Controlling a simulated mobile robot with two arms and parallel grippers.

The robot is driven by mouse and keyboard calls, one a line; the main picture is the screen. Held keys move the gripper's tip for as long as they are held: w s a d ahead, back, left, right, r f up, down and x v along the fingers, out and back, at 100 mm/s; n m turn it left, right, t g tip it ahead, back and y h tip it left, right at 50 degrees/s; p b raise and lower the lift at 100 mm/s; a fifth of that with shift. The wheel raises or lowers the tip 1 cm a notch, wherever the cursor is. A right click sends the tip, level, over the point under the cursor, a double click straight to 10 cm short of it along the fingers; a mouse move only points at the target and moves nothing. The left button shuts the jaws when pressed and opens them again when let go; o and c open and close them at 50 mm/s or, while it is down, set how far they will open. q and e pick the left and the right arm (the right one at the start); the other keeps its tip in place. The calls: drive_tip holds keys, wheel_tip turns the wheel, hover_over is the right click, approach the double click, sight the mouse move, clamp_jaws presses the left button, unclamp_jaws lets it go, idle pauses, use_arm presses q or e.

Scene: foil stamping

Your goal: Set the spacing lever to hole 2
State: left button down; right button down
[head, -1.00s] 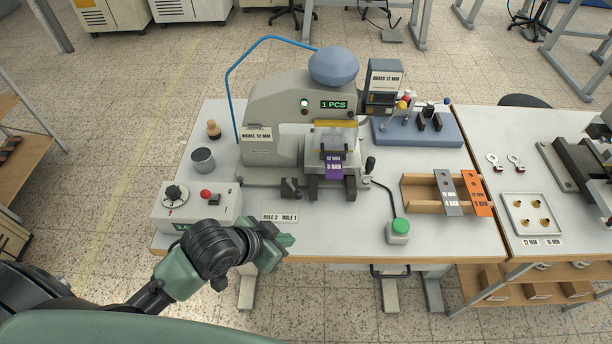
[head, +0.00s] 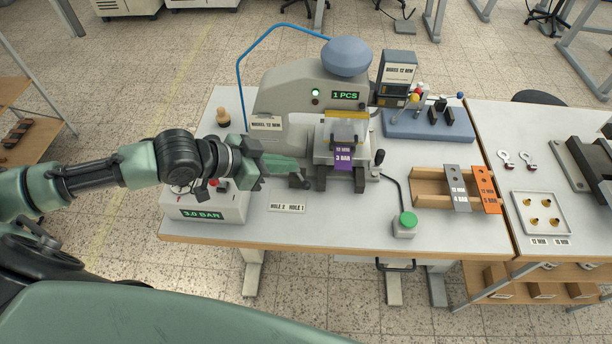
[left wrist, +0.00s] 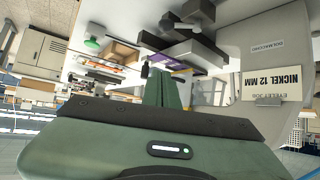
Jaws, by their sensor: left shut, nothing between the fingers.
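The spacing lever (head: 299,181) is a small dark lever at the front left of the grey stamping press (head: 290,95). A plate marked HOLE 2 and HOLE 1 (head: 287,208) lies in front of it, HOLE 2 on the left. My left gripper (head: 298,164) is shut and empty, reaching in from the left just behind and above the lever. I cannot tell whether it touches. Its closed fingers show in the left wrist view (left wrist: 163,88), which looks upside down. The gripper partly hides the lever's surroundings. My right gripper is out of view.
A control box reading 3.0 BAR (head: 202,214) lies under my left arm. A purple 3 BAR strip (head: 343,158) is on the press. A green button (head: 408,219), wooden tray (head: 430,188) and blue fixture (head: 430,127) stand right. The front middle of the table is clear.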

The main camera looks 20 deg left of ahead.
sight(306, 183)
use_arm(q)
drive_tip(key=shift+w, duration=0.1)
drive_tip(key=w+d+f+p, duration=0.1)
drive_tip(key=f, duration=0.1)
drive_tip(key=w+d+f+p, duration=0.1)
drive_tip(key=f, duration=0.2)
drive_tip(key=w+d+f+p, duration=0.1)
drive_tip(key=w+d+f, duration=0.1)
drive_tip(key=shift+f, duration=0.25)
drive_tip(key=shift+s+a+f+p, duration=0.3)
drive_tip(key=shift+a+p, duration=0.05)
drive_tip(key=shift+a, duration=0.05)
drive_tip(key=shift+d, duration=0.1)
